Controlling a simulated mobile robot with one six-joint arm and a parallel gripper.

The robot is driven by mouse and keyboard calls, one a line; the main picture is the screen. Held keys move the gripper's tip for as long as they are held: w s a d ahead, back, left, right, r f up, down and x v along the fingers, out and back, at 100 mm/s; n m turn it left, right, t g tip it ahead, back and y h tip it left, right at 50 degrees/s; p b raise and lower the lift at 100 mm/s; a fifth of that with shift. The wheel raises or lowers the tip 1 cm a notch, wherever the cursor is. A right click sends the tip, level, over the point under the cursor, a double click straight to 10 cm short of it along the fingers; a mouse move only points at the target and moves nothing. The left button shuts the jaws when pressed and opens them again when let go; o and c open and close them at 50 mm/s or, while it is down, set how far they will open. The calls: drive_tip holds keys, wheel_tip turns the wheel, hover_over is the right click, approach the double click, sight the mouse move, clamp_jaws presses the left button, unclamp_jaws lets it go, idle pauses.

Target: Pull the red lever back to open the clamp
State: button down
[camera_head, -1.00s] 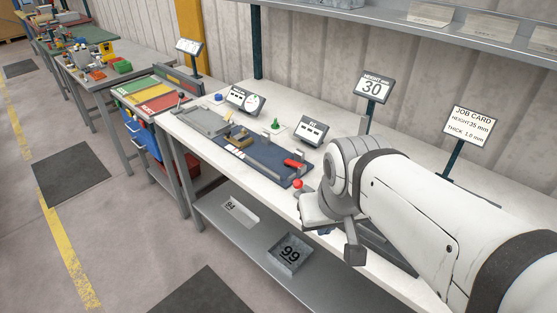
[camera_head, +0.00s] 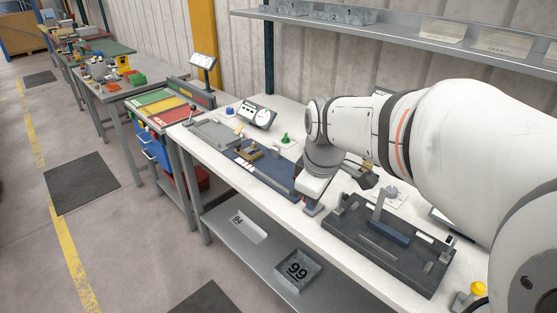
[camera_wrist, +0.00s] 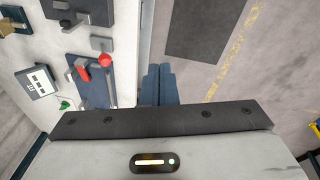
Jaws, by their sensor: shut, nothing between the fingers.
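In the wrist view a red bar-shaped handle (camera_wrist: 83,73) lies on a blue base plate (camera_wrist: 98,92). A red ball knob (camera_wrist: 105,60) stands beside it near the bench edge. I cannot tell which of the two is the clamp lever. In the head view the blue plate (camera_head: 279,178) shows partly, and my arm hides both red parts. My gripper (camera_wrist: 158,68) is shut and empty. Its blue fingers are apart from the red knob, to the right of it in the wrist view. In the head view my gripper (camera_head: 312,208) is by the bench's front edge.
A dark fixture (camera_head: 350,238) with upright posts stands right of my gripper. A dial display (camera_head: 257,113) and a green knob (camera_head: 285,140) stand behind the blue plate. The floor in front is open.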

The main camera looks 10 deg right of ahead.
drive_tip(key=w+f+n+b, duration=0.1)
drive_tip(key=w+f+n, duration=0.3)
drive_tip(key=w+n, duration=0.2)
drive_tip(key=w+a+f+n+g+b, duration=0.1)
drive_tip(key=w+f+n, duration=0.3)
drive_tip(key=w+n, duration=0.3)
drive_tip(key=shift+w+a+g, duration=0.25)
drive_tip(key=shift+w+g, duration=0.05)
drive_tip(key=shift+w, duration=0.75)
drive_tip(key=f+p, duration=0.1)
drive_tip(key=f, duration=0.2)
drive_tip(key=w+d+f+p, duration=0.1)
drive_tip(key=f, duration=0.2)
drive_tip(key=d+f+p, duration=0.1)
drive_tip(key=f, duration=0.1)
drive_tip(key=shift+w+f, duration=0.25)
drive_tip(key=shift+f, duration=0.15)
drive_tip(key=shift+w+d+r, duration=0.1)
drive_tip(key=shift+w+d, duration=0.15)
drive_tip(key=shift+d, duration=0.3)
drive_tip(key=shift+a, duration=0.2)
drive_tip(key=shift+w+d+r+y, duration=0.15)
drive_tip(key=shift+d+r+y, duration=0.05)
drive_tip(key=shift+d+y, duration=0.2)
